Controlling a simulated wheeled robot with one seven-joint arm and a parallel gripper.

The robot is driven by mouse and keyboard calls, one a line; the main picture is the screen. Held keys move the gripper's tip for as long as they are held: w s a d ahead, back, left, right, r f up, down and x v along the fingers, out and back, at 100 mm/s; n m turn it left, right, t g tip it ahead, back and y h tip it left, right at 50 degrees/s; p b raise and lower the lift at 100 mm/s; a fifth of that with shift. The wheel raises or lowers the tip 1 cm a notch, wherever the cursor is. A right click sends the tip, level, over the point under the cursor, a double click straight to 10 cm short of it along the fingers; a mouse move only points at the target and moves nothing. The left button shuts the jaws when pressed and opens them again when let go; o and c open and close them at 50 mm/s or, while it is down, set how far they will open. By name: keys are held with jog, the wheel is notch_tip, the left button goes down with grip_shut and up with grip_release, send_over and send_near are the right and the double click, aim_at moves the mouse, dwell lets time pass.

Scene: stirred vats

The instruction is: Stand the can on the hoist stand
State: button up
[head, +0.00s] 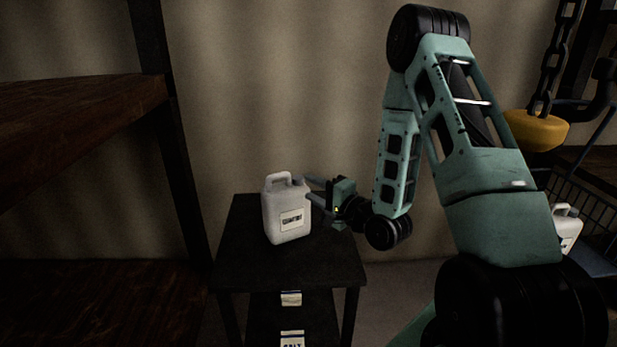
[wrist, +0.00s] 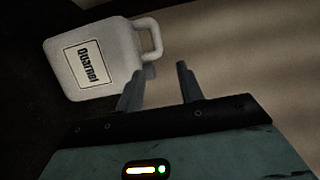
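The can (head: 287,220) is a pale jug with a loop handle and a printed label. It appears to stand upright on the top of a dark stand (head: 337,272); I cannot tell whether this is the hoist stand. My gripper (head: 307,189) is at the can's right side, near its upper part. In the wrist view the can (wrist: 92,62) lies left of my gripper (wrist: 165,68), its handle beside the left finger. The fingers are apart with nothing seen between them. Whether the left finger touches the can is unclear.
A dark wooden shelf unit (head: 85,105) fills the left side. At the right a chain carries a yellow block (head: 537,130). Below it a second pale can (head: 566,228) stands by a wire basket (head: 590,205). The wall is behind the dark stand.

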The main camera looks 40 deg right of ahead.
jog(key=shift+s, duration=0.3)
jog(key=s+a+n+g+y, duration=0.2)
jog(key=a+n+g, duration=0.95)
jog(key=a, duration=0.85)
jog(key=s+a+r+n+g+h, duration=0.1)
jog(key=s+a+r+n+g, duration=0.1)
jog(key=s, duration=0.6)
jog(key=s+a+r+n+g+h, duration=0.1)
jog(key=s+a+n+g, duration=0.1)
jog(key=s+n, duration=0.4)
jog(key=s+a+r+n+g+h, duration=0.1)
jog(key=s+a+n, duration=0.3)
jog(key=s, duration=0.6)
jog(key=shift+s+a+r+n+g, duration=0.3)
jog(key=shift+s+r+n+g, duration=0.15)
jog(key=shift+r+g, duration=0.35)
jog(key=shift+r+p, duration=0.1)
jog(key=shift+p, duration=0.2)
